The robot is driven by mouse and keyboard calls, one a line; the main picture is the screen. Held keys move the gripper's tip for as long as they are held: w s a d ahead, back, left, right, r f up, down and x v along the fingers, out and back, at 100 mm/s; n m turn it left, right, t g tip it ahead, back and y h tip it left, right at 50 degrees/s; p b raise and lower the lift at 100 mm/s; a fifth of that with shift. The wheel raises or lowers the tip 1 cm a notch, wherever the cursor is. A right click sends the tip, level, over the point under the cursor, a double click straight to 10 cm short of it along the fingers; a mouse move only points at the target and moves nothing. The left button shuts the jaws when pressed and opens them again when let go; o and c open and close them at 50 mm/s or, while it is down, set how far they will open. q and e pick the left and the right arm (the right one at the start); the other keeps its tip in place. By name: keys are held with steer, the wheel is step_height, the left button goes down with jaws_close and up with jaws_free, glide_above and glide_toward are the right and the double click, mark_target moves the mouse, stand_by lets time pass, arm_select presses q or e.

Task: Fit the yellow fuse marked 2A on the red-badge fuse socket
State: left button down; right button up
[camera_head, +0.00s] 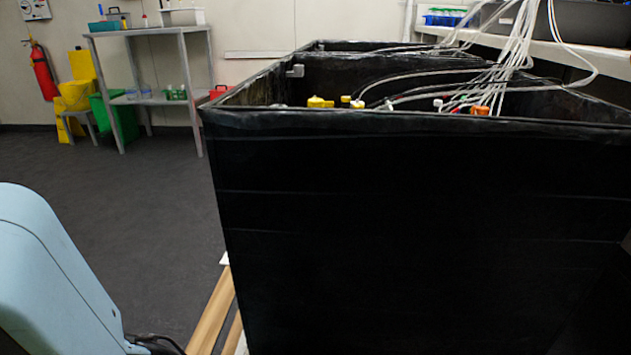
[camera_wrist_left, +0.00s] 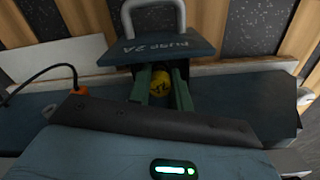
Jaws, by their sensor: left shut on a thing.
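My left gripper (camera_wrist_left: 161,95) shows in the left wrist view with two green fingers. It is shut on a yellow fuse (camera_wrist_left: 160,84), a small rounded piece with a dark mark that I cannot read clearly. Just beyond it is a dark blue plate (camera_wrist_left: 157,50) with pale lettering that looks like "FUSE 2A" and a grey loop handle (camera_wrist_left: 152,8) on top. I cannot tell whether the fuse touches this plate. I see no red-badge fuse socket in either view. My right gripper is in neither view.
A large black open bin (camera_head: 420,220) fills the middle and right of the head view, with cables and coloured caps inside. Wooden slats (camera_head: 212,315) lie low beside it. A grey shelf table (camera_head: 165,97) stands at back left. Dark floor (camera_head: 110,190) is clear at left.

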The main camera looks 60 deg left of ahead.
arm_select(q)
steer(key=shift+f, duration=0.1)
steer(key=c, duration=1.6)
jaws_free()
steer(key=shift+c, duration=0.2)
steer(key=o, duration=0.4)
steer(key=shift+o, duration=0.2)
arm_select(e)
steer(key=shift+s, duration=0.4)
arm_select(q)
steer(key=shift+r+p, duration=2)
steer(key=shift+r, duration=1.9)
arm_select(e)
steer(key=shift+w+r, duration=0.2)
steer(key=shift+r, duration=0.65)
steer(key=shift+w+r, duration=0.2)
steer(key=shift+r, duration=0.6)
